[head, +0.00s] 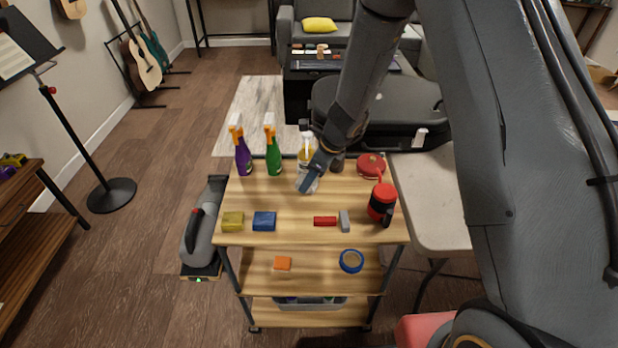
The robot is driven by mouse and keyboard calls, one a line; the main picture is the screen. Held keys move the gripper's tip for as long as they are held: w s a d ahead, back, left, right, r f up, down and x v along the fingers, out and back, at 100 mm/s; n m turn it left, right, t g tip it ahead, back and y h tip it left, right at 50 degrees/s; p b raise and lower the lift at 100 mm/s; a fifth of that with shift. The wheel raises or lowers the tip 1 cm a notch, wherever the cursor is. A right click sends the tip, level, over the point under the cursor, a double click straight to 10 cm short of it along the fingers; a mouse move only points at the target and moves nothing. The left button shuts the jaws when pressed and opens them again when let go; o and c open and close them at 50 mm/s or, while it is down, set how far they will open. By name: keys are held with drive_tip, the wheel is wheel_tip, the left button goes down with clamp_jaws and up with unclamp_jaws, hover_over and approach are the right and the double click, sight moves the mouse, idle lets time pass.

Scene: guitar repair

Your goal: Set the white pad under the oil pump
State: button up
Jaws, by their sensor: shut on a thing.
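My gripper (312,176) is low over the back middle of the cart's top, its fingers angled down. It is shut on a small whitish thing (303,184), which looks like the white pad; the fingers cover part of it. Right behind it stands a clear bottle with yellow content and a white top (306,152), which looks like the oil pump. My gripper and wrist hide part of this bottle. I cannot tell whether the pad touches the bottle or the cart top.
Purple (243,157) and green (273,155) spray bottles stand left of my gripper. A red-and-black container (382,201) and a red round thing (370,165) are at right. Yellow (233,221), blue (264,221), red (325,221) and grey (344,221) blocks lie along the front. The middle is clear.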

drive_tip(key=shift+f, duration=0.15)
drive_tip(key=shift+f, duration=0.15)
drive_tip(key=o, duration=1)
drive_tip(key=shift+r, duration=0.2)
drive_tip(key=shift+d+r, duration=0.1)
drive_tip(key=shift+r, duration=0.3)
drive_tip(key=v, duration=1.1)
drive_tip(key=s+d+r+n+h, duration=0.1)
drive_tip(key=s+d+r+n, duration=0.1)
drive_tip(key=s+d+n, duration=0.2)
drive_tip(key=s+d+r+n+h, duration=0.1)
drive_tip(key=s+d+n, duration=0.3)
drive_tip(key=s+n, duration=0.6)
drive_tip(key=s+d+r+n+h, duration=0.2)
drive_tip(key=s+d+r+n, duration=0.1)
drive_tip(key=s+n, duration=0.4)
drive_tip(key=shift+s+d+r+n+g, duration=0.1)
drive_tip(key=shift+d+n+g, duration=0.05)
drive_tip(key=shift+d+n, duration=0.25)
drive_tip(key=shift+s+d+r+n+g, duration=0.1)
drive_tip(key=shift+d+r+n+g, duration=0.05)
drive_tip(key=shift+d+n, duration=0.3)
